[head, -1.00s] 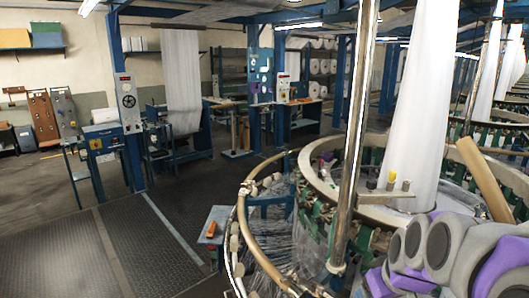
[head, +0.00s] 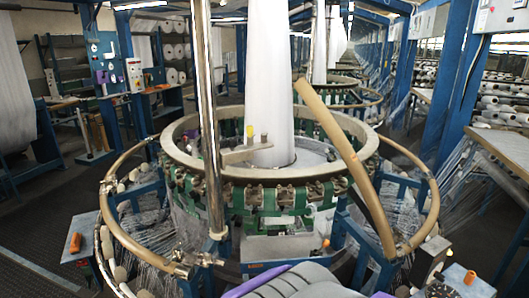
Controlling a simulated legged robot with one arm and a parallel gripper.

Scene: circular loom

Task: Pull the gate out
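A circular loom (head: 270,172) stands straight ahead. A tan curved tube rail (head: 118,215) runs around its left side. A similar rail (head: 432,190) runs around the right side. A thick tan bar (head: 345,160) slants from the loom's upper middle down to the right rail's front end; it may be the gate, but I cannot tell for sure. The front between the two rail ends shows no rail. Part of my own grey and purple arm (head: 295,282) shows at the bottom edge. My gripper is not visible.
A steel pole (head: 210,120) stands in front of the loom, left of the white fabric tube (head: 269,75). A small table with an orange object (head: 75,242) is at left. A small box with an orange knob (head: 470,277) is at lower right. Dark floor lies at left.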

